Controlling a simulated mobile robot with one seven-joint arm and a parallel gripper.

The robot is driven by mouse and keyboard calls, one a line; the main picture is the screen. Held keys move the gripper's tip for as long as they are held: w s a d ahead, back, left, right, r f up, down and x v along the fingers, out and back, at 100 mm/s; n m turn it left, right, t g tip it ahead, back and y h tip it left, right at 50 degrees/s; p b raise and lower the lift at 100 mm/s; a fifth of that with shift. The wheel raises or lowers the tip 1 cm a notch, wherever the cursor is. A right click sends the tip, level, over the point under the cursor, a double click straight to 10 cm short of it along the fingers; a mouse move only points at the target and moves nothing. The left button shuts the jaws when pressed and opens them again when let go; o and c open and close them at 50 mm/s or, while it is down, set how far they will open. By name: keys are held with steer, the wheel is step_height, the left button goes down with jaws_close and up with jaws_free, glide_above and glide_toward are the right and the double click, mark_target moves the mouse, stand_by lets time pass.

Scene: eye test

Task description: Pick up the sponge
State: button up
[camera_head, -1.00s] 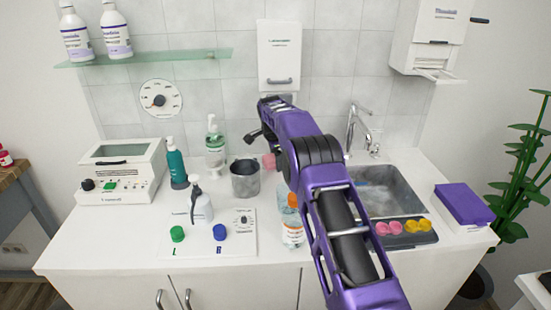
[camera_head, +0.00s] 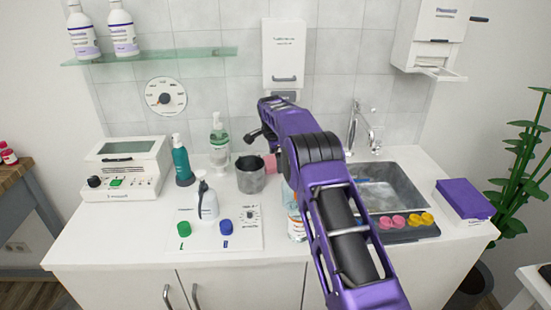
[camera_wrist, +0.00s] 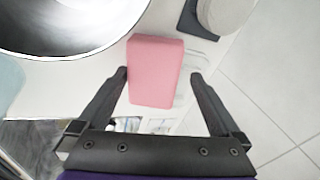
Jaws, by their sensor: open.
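The sponge is a pink rectangular block (camera_wrist: 155,72). My gripper is open and holds nothing. I cannot tell how far the fingertips are above the sponge. In the head view a small part of the sponge (camera_head: 270,163) shows on the counter, just right of the grey metal pot (camera_head: 250,178). My purple arm hides the area to its right. The fingertips are not clear in the head view.
The pot's wide rim (camera_wrist: 112,50) is close left of the sponge in the wrist view. A pump bottle (camera_head: 219,143) and a teal bottle (camera_head: 182,163) stand left on the counter (camera_head: 120,235). The sink (camera_head: 390,190) is at the right.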

steer(key=shift+r, duration=0.15)
steer(key=v, duration=1.7)
steer(key=shift+s, duration=0.2)
